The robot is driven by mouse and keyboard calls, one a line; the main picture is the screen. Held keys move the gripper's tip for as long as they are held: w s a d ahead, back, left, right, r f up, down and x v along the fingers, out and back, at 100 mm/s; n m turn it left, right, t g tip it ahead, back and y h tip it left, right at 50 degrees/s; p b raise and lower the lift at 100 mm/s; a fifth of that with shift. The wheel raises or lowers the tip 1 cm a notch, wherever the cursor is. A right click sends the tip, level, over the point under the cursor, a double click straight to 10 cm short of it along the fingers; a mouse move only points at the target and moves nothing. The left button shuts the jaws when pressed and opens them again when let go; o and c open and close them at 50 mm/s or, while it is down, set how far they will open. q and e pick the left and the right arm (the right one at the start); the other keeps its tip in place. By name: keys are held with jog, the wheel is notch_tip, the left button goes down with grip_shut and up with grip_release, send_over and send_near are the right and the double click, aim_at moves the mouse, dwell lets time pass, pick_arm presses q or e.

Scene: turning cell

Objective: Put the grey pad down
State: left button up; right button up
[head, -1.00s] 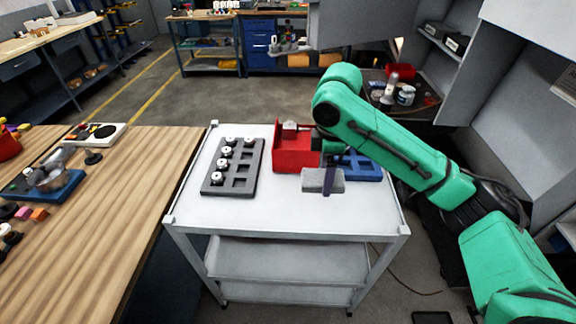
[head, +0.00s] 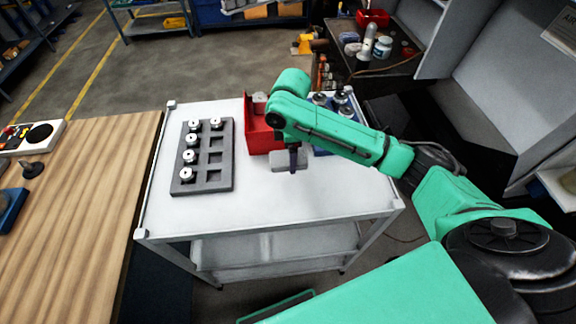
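The grey pad (head: 279,162) is a small light-grey block over the white cart top, just in front of the red bin (head: 262,136). My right gripper (head: 293,160) reaches down to it from the green arm. A dark finger crosses the pad's near face, and the gripper appears shut on it. The far finger is hidden. I cannot tell whether the pad touches the cart top or hangs just above it. My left gripper is not in view.
A dark grey tray (head: 215,187) with several white-topped parts stands on the cart's left. A blue tray (head: 322,153) holding parts is partly hidden behind my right arm. The front of the cart top (head: 270,200) is clear. A wooden bench (head: 90,190) stands at left.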

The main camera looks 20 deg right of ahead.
aim_at(290, 177)
jog(key=f, duration=0.5)
jog(key=f+p, duration=0.1)
jog(key=f, duration=0.1)
jog(key=shift+w+f, duration=0.25)
jog(key=shift+f, duration=0.15)
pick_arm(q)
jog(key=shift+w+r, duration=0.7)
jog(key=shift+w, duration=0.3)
pick_arm(e)
jog(key=shift+f, duration=0.1)
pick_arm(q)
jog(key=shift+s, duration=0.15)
pick_arm(e)
jog(key=o, duration=1.1)
